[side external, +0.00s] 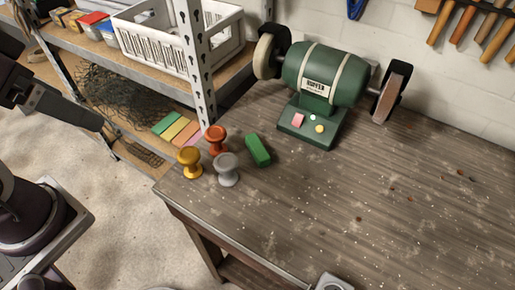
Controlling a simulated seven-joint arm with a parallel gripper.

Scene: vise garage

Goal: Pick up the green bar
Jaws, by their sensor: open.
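Dark parts of my gripper (62,88) show at the left edge, partly cut off. They are well left of the green bar, not touching it, and nothing is seen held.
A green bench grinder (322,78) stands behind and right of the bar. A metal shelf post (197,65) rises behind the knobs, by a white crate (178,38). The bench (400,215) is mostly clear to the right. A metal object (333,283) is cut off at the bottom.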

